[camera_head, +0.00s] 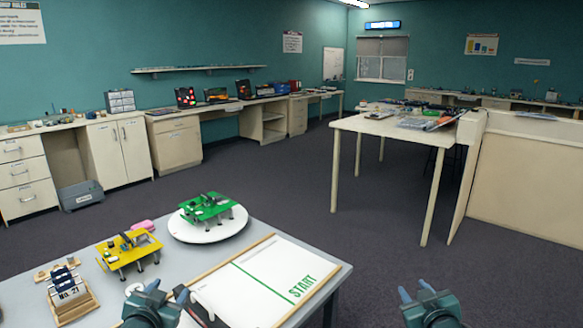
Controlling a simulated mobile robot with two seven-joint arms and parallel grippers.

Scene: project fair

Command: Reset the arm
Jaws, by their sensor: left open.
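My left gripper (167,291) is at the bottom of the head view, over the front of the grey table (336,268). Its two fingertips are apart and I see nothing held between them. My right gripper (416,291) is at the bottom right, beyond the table's right edge and above the dark floor. Its fingertips also stand apart with nothing visible between them. Most of both arms is out of view.
A START board (262,283), a green four-legged model (208,207) on a white disc (210,230), a yellow model (129,250) and a wooden stand (72,301) occupy the table. Beyond are a cream table (392,127) and open floor (290,180).

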